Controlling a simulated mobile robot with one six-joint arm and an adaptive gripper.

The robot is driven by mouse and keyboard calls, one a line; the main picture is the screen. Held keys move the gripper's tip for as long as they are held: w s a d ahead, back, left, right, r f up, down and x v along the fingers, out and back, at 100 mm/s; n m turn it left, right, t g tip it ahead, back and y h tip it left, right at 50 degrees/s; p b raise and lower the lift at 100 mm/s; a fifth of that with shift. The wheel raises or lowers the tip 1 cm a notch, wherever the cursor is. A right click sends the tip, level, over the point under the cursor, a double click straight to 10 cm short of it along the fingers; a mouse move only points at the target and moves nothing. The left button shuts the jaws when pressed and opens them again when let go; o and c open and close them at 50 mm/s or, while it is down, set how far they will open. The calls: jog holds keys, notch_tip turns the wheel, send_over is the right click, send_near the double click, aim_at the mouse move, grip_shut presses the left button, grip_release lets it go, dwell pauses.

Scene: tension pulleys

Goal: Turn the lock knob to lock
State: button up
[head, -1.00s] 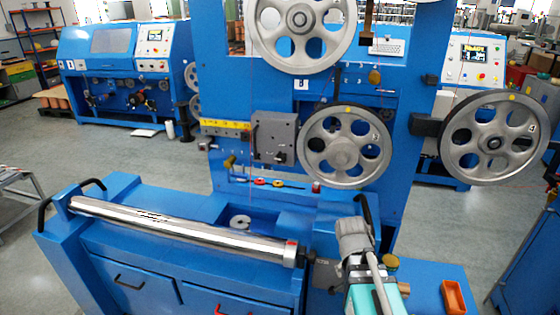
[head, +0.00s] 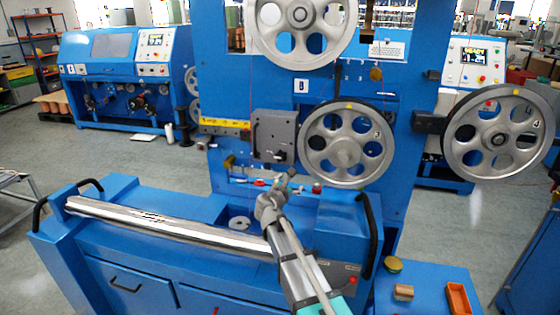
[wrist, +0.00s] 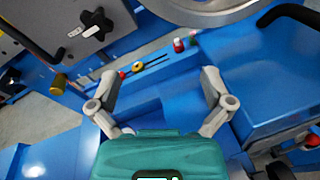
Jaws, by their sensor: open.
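A black star-shaped knob (wrist: 95,25) sits on a grey block at the top left of the wrist view; it looks like the lock knob, though no label is readable. In the head view the grey block (head: 275,130) is mounted left of the middle pulley, with the small dark knob (head: 279,156) on its lower part. My gripper (head: 276,184) is below the block and apart from it. In the wrist view its two fingers (wrist: 158,82) are spread with nothing between them. The knob lies ahead and to the left of the fingers.
Spoked pulleys (head: 346,143) stand right of the block. A brass knob (wrist: 58,84) projects near the left finger. A slot with red and yellow buttons (wrist: 138,67) lies ahead. The silver roller (head: 165,224) is left of my arm; a black curved handle (head: 370,235) is right of it.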

aim_at(280, 157)
jog(key=w+a+r+n+t+y, duration=0.1)
jog(key=a+n+t+y, duration=0.1)
jog(key=a+n, duration=0.3)
jog(key=shift+w+a+r+n, duration=0.4)
jog(key=shift+a, duration=0.7)
jog(key=shift+w, duration=0.1)
jog(key=x, duration=1.3)
jog(key=shift+w, duration=0.35)
jog(key=c, duration=1.1)
